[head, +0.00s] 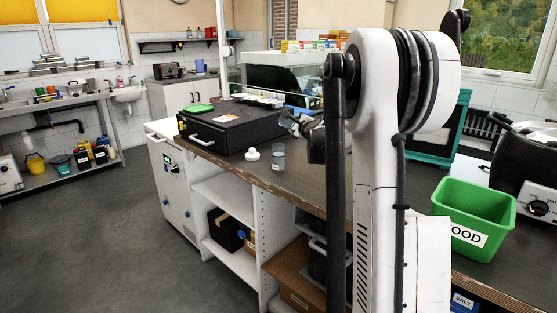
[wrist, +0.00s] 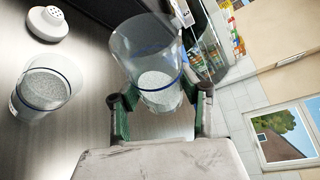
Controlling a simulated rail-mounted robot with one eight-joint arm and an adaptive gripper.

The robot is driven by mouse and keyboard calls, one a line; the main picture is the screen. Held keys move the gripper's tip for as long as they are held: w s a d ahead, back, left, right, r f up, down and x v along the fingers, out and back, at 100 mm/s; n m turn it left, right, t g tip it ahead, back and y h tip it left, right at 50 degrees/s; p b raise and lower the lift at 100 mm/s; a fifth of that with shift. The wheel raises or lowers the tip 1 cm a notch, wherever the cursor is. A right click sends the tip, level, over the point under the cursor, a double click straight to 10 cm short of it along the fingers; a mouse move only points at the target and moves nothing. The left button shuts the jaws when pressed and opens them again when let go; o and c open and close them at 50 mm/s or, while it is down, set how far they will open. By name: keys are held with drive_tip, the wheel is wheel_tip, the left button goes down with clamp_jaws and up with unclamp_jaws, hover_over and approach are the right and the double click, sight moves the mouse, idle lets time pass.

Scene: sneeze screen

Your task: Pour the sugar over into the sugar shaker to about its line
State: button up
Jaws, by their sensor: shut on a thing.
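My gripper (wrist: 158,100) is shut on a clear container (wrist: 146,45) with a blue line around it; pale grainy sugar (wrist: 158,80) lies low inside. A second clear container (wrist: 45,88), which looks like the shaker, stands on the counter at the left of the wrist view. It also has a blue line, and pale grains show inside; their exact level against the line is hard to tell. In the head view this container (head: 278,160) stands near the counter's front edge. A white lid with holes (wrist: 48,22) lies beside it, also seen in the head view (head: 252,154). My arm mostly hides the gripper there.
A black case (head: 232,126) with a green lid (head: 197,108) on it sits left of the shaker. A glass-screened display (head: 285,75) stands behind. A green food bin (head: 470,215) and a black cooker (head: 530,165) are at the right. Bare counter (head: 300,180) lies around the shaker.

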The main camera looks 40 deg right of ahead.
sight(292, 126)
drive_tip(key=shift+a+r+m+y, duration=0.15)
drive_tip(key=shift+m+y, duration=0.15)
drive_tip(key=shift+m, duration=0.4)
drive_tip(key=shift+p, duration=0.35)
drive_tip(key=shift+a+r+m+g+y+p, duration=0.1)
drive_tip(key=shift+a+m+g+y+p, duration=0.2)
drive_tip(key=shift+m+y, duration=0.3)
drive_tip(key=shift+a+m, duration=0.1)
drive_tip(key=shift+m, duration=0.4)
drive_tip(key=shift+a+m+y, duration=0.35)
drive_tip(key=shift+m+y, duration=0.15)
drive_tip(key=shift+m, duration=0.1)
drive_tip(key=shift+w+a+m, duration=0.1)
drive_tip(key=shift+a+m, duration=0.15)
drive_tip(key=shift+m, duration=0.15)
drive_tip(key=shift+y, duration=0.3)
drive_tip(key=shift+a+f+m+g+y, duration=0.35)
drive_tip(key=shift+a+m+y, duration=0.4)
drive_tip(key=shift+m, duration=0.25)
